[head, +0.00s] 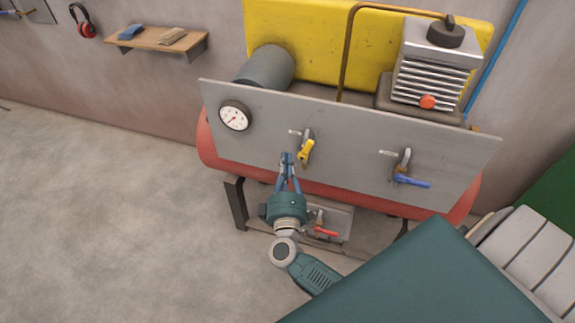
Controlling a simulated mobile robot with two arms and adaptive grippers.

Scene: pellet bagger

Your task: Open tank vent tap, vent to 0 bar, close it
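Three taps show in the head view, and I cannot read which is the vent tap. A yellow-handled tap (306,150) sits mid-panel, its handle slanting down. A blue-handled tap (412,182) is to the right, its handle roughly along the panel. A red-handled tap (325,232) is low under the tank. The round gauge (235,116) is at the panel's left; its reading is too small to tell. My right gripper (287,157) points at the panel, just left of the yellow handle. Its fingertips are together with nothing visible between them. My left gripper is not in view.
The grey panel (350,150) stands before the red tank (207,142). A finned compressor (432,75) and yellow guard (320,40) are above. A shelf (155,40) hangs on the left wall. The floor at left (110,220) is clear.

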